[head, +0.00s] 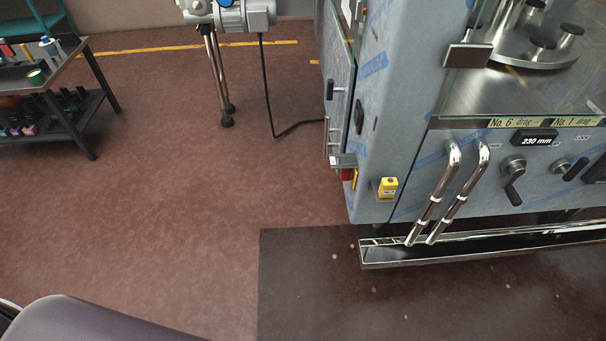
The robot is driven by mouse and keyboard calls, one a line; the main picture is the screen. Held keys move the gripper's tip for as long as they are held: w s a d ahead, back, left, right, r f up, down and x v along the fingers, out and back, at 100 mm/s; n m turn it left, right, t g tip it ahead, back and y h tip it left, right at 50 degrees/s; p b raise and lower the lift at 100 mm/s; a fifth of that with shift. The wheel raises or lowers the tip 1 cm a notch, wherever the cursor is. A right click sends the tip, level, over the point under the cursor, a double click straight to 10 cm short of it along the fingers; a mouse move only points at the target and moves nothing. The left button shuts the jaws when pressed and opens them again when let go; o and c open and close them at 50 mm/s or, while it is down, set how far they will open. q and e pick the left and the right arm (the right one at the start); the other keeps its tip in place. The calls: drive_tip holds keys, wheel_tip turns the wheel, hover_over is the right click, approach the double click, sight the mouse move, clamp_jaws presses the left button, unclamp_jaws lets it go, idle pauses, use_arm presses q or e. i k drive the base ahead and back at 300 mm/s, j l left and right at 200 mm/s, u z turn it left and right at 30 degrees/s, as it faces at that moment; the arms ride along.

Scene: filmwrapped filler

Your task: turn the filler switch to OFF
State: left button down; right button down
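The filler is a large grey-blue machine (395,125) wrapped in film with blue print, filling the right of the head view. A red and yellow switch-like part (347,175) sits low on its left side face, seen edge-on. A small yellow box (387,187) with a dark mark is on the front face near the lower left corner. I cannot tell which of these is the filler switch, nor its position. A black crank handle (513,180) and a small knob (561,167) are further right on the front. Neither of my grippers is in view.
Two chrome bent handles (450,195) stick out in front of the machine above a metal tray rail (480,246). A dark mat (310,290) lies before it. A tripod-legged motor unit (230,18) with a cable stands behind. A workbench (60,70) is far left. Middle floor is clear.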

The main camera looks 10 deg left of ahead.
sight(346, 175)
drive_tip(key=j, duration=0.15)
drive_tip(key=z, duration=0.2)
drive_tip(key=i+j+z, duration=0.15)
drive_tip(key=z, duration=0.3)
drive_tip(key=j+z, duration=0.3)
drive_tip(key=z, duration=0.15)
drive_tip(key=i+j+z, duration=0.1)
drive_tip(key=j+z, duration=0.2)
drive_tip(key=z, duration=0.15)
drive_tip(key=j+z, duration=0.3)
drive_tip(key=z, duration=0.2)
